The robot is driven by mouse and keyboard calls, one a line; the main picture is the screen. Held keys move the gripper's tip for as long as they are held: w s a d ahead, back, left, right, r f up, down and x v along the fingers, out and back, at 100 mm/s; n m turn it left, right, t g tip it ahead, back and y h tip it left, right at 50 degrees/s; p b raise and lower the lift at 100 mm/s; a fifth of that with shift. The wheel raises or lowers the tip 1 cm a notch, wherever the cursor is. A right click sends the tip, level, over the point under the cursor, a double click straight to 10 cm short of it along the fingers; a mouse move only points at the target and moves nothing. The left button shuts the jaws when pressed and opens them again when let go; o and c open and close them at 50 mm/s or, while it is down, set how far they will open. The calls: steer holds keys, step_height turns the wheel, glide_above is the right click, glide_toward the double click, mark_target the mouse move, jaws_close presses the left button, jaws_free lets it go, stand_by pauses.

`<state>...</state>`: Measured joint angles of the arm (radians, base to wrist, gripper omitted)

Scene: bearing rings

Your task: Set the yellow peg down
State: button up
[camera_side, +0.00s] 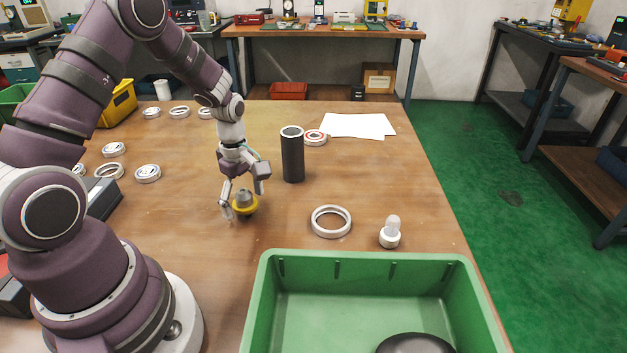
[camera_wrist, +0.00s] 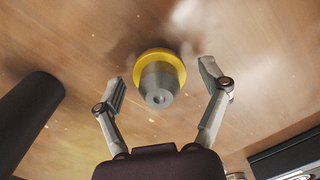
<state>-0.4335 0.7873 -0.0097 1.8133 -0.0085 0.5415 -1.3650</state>
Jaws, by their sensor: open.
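The yellow peg (camera_side: 244,203) has a yellow collar and a grey tapered top, and it stands on the wooden table. In the wrist view the yellow peg (camera_wrist: 160,79) appears between the two fingers, with a gap on each side. My gripper (camera_side: 238,208) is open around the peg, its fingers low and close to the table. In the wrist view my gripper (camera_wrist: 168,85) shows both fingertips spread apart, touching nothing that I can see.
A dark cylinder (camera_side: 292,156) stands just right of my gripper. A silver ring (camera_side: 331,221), a white peg (camera_side: 390,233) and a green bin (camera_side: 372,264) are to the front right. Several bearing rings (camera_side: 148,173) lie at left. Papers (camera_side: 358,125) lie at the back.

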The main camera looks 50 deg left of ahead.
mark_target(243, 191)
step_height(243, 191, up, 10)
steer(key=shift+d+f, duration=0.1)
steer(key=s+d+r+m+t, duration=0.2)
steer(key=d+r+m, duration=0.3)
steer(key=m, duration=0.5)
steer(key=s+d+r+m+t, duration=0.3)
steer(key=s+d+r+m, duration=0.2)
steer(key=m, duration=0.4)
steer(key=shift+s+d+m, duration=0.3)
steer(key=shift+d+m, duration=0.05)
steer(key=shift+m, duration=0.05)
steer(key=shift+s+d+m+t, duration=0.1)
steer(key=shift+s+m+t, duration=0.15)
steer(key=shift+m, duration=0.25)
steer(key=shift+c, duration=1)
steer(key=shift+w+f, duration=0.1)
